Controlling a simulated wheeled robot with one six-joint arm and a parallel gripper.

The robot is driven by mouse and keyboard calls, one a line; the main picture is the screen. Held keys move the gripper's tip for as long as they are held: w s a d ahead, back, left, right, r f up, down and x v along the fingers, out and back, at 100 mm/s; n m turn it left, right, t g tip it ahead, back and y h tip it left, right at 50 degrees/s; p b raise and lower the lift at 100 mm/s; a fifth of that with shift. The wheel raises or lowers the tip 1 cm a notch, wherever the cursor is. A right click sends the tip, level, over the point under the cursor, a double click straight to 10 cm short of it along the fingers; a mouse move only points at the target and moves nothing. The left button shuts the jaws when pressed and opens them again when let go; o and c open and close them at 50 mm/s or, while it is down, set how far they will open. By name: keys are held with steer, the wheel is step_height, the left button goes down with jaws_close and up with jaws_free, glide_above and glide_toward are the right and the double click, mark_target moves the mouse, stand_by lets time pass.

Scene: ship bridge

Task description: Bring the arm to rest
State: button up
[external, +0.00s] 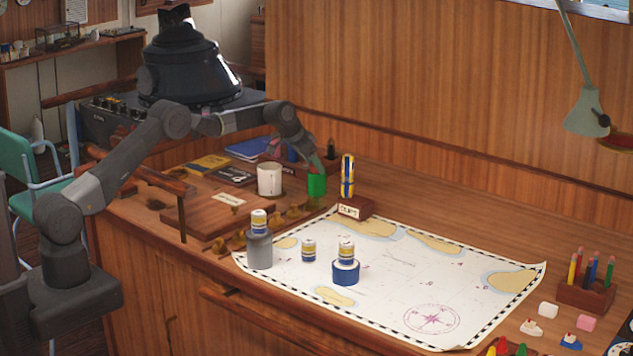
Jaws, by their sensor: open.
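My arm reaches from the left over the back of the wooden chart desk (440,185). My gripper (312,163) points down at the back of the desk, just above a green cylinder (316,186). It is open. The fingers are small and dark here, and I cannot tell whether they touch the cylinder or stand around its top. A white mug (269,179) stands just left of it. A blue-and-yellow can (347,176) stands upright to its right, on or behind a small labelled wooden block (354,207).
A chart (400,285) covers the desk's middle. On it stand a grey cylinder (259,250) and a blue one (345,272), each topped by a small can, and another small can (308,250). A pencil holder (586,295) is at right; a lamp (587,110) hangs above.

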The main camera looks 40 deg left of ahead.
step_height(320, 180, up, 10)
steer(key=s+d+f+m, duration=0.1)
steer(key=s+d+f, duration=0.1)
steer(key=s+d, duration=0.5)
steer(key=s+d+f+m+h, duration=0.1)
steer(key=s+d, duration=0.6)
steer(key=d, duration=1.2)
steer(key=s+d+f+m+g, duration=0.1)
steer(key=s+d+f, duration=0.2)
steer(key=s+d, duration=0.4)
steer(key=d+b, duration=0.1)
steer(key=d, duration=0.6)
steer(key=shift+s+m+h, duration=0.3)
steer(key=shift+m+h, duration=0.1)
